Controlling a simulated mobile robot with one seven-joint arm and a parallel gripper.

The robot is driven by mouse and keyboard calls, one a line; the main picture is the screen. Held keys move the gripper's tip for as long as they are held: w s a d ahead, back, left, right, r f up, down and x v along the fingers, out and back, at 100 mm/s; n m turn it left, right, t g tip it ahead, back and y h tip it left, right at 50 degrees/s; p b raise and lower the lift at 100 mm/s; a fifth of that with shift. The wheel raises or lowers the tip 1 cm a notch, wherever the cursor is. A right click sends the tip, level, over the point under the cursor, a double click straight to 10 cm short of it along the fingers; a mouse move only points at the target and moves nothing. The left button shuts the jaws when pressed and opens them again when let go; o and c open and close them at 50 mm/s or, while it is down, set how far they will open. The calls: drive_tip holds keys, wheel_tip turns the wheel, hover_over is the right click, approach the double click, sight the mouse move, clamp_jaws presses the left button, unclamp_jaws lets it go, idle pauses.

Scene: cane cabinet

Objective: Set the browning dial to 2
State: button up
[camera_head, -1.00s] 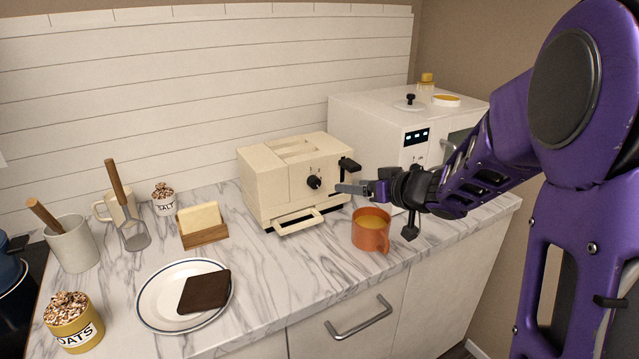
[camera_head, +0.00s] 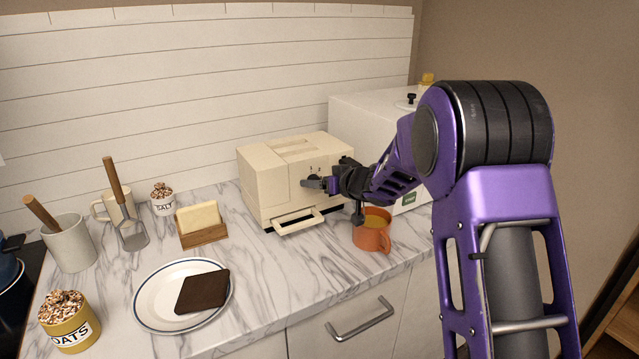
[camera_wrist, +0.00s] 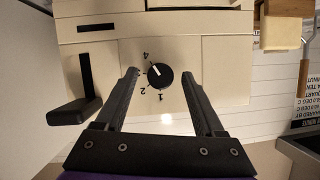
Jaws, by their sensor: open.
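The cream toaster (camera_head: 270,185) stands on the marble counter. Its black browning dial (camera_wrist: 160,76) shows in the wrist view, with digits around it; 4, 2 and 1 are readable. The dial's white mark points up and left, roughly toward the 4. My gripper (camera_wrist: 159,79) is open, with one finger on each side of the dial and a visible gap to it on both sides. In the head view my gripper (camera_head: 312,183) is at the toaster's front and covers the dial. Whether the fingertips reach the dial's depth is hard to tell.
An orange mug (camera_head: 371,237) stands just below my gripper. The toaster's black lever (camera_wrist: 82,111) is left of the fingers in the wrist view. A white appliance (camera_head: 365,115) is behind my arm. A plate (camera_head: 150,302) with dark toast lies front left.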

drive_tip(key=shift+c, duration=0.2)
clamp_jaws()
idle(0.3)
drive_tip(key=n+b, duration=0.1)
drive_tip(key=b, duration=0.1)
drive_tip(key=n+t+h+b, duration=0.1)
drive_tip(key=b, duration=0.1)
drive_tip(key=shift+s+a+f+h, duration=0.1)
drive_tip(key=shift+a+f+h, duration=0.05)
drive_tip(key=shift+f+h, duration=0.15)
drive_tip(key=n+t+h+b, duration=0.1)
drive_tip(key=n+t, duration=0.1)
drive_tip(key=n, duration=0.2)
drive_tip(key=n+t+h+b, duration=0.1)
drive_tip(key=n+t, duration=0.1)
drive_tip(key=n, duration=0.2)
drive_tip(key=n+t+h+b, duration=0.1)
drive_tip(key=n, duration=0.3)
drive_tip(key=shift+s+a+t+h+b, duration=0.25)
drive_tip(key=shift+a+t+h+b, duration=0.05)
drive_tip(key=shift+t+h, duration=0.1)
drive_tip(key=shift+n, duration=0.3)
